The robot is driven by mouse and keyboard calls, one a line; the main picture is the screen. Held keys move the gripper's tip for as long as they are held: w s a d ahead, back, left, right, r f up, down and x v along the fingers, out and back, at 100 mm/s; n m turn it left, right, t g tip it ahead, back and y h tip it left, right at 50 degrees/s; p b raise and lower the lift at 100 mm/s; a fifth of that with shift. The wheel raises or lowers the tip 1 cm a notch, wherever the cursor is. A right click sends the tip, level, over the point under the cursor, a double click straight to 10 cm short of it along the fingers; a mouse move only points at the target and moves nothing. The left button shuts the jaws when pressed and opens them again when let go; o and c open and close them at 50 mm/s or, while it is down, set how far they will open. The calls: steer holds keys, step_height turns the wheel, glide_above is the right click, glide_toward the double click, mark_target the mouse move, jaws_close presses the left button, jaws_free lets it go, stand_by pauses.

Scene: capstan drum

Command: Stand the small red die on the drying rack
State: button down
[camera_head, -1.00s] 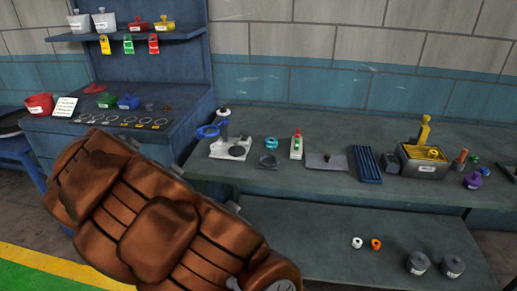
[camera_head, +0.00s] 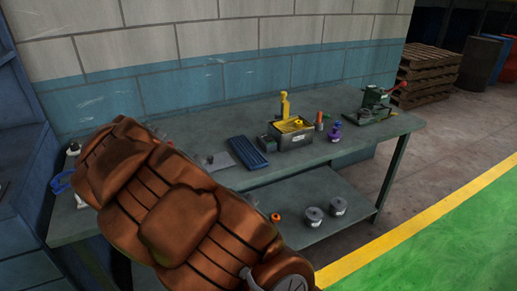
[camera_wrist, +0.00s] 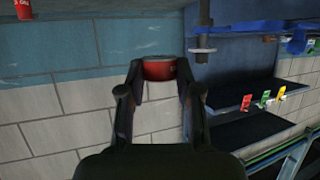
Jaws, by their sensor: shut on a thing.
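My gripper (camera_wrist: 158,90) shows in the wrist view, with its two fingers shut on a small red round-looking piece (camera_wrist: 158,69), which I take for the red die. It has a grey top rim and is held between the fingertips, in the air. In the head view my brown-covered arm hides the gripper and the die. A blue slatted rack (camera_head: 249,152), likely the drying rack, lies on the grey bench (camera_head: 330,155) to the right of my arm. I see nothing standing on it.
A yellow-filled metal box (camera_head: 292,138) stands right of the rack, near a purple piece (camera_head: 335,132). A green machine (camera_head: 375,103) sits at the bench's right end. Grey cylinders (camera_head: 315,216) are on the lower shelf. Floor at the right is clear.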

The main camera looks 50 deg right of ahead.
steer(key=s+d+f+b, duration=0.1)
steer(key=s+d+b, duration=0.15)
steer(key=d, duration=1.25)
steer(key=s+d+f+b, duration=0.1)
steer(key=s+d+b, duration=0.15)
steer(key=d, duration=1.35)
steer(key=s+d+f+m+h+b, duration=0.1)
steer(key=s+d+f+b, duration=0.15)
steer(key=s+d, duration=0.8)
steer(key=s+d+f+m+h+b, duration=0.1)
steer(key=s+d+f, duration=0.2)
steer(key=s+d, duration=0.8)
glide_above(254, 156)
steer(key=shift+s+a+f+b, duration=0.1)
steer(key=shift+a+f+b, duration=0.05)
steer(key=shift+f+b, duration=0.75)
steer(key=shift+f, duration=1.35)
steer(key=shift+f, duration=0.1)
steer(key=c, duration=0.8)
jaws_free()
